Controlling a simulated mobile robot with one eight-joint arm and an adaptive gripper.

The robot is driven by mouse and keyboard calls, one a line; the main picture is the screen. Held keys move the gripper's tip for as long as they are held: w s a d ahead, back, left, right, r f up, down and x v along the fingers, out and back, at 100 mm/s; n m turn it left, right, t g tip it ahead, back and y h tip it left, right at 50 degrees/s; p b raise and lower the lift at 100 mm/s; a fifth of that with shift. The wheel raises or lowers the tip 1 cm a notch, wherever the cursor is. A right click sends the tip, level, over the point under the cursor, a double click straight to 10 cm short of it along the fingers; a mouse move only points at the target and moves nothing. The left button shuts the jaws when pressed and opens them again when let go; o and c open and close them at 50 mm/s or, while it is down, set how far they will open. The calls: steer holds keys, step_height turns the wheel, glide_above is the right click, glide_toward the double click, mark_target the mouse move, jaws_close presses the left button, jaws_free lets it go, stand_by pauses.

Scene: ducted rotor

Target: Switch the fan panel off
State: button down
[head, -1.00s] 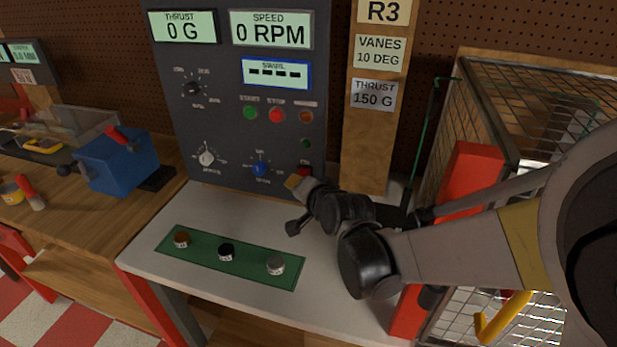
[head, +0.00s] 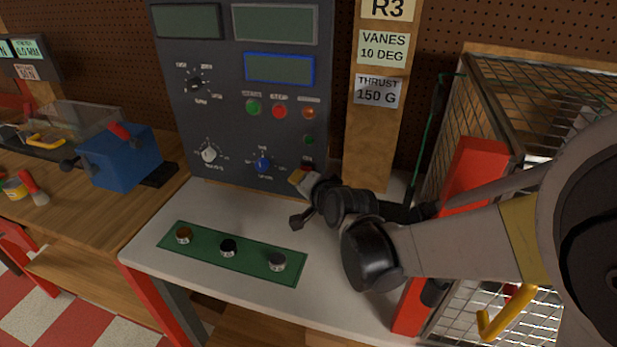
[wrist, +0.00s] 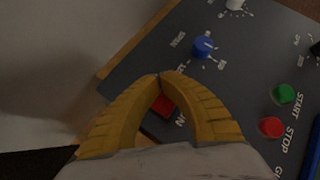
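The fan panel (head: 230,130) is a dark grey upright box at the back of the white bench. Its thrust display (head: 187,21), speed display (head: 275,24) and blue-framed display (head: 279,68) are all blank. A red switch (wrist: 164,105) sits at the panel's lower corner in the wrist view, partly hidden by my fingers. My gripper (wrist: 160,76) has yellow fingers with tips together, right over the switch. It also shows at the panel's lower right in the head view (head: 296,177). Whether the tips touch the switch I cannot tell.
A green mat (head: 200,252) with several small knobbed pieces lies on the bench front. A wooden post with labels (head: 375,140) rises beside the panel. A blue box (head: 118,160) stands left.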

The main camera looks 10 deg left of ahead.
steer(key=shift+s, duration=0.1)
steer(key=shift+s+r, duration=0.35)
steer(key=shift+s, duration=0.4)
steer(key=shift+a, duration=0.1)
steer(key=s, duration=0.1)
steer(key=s+r+p, duration=0.1)
steer(key=s, duration=0.1)
steer(key=s+r+p, duration=0.1)
steer(key=shift+s+a, duration=0.15)
steer(key=shift+s, duration=0.1)
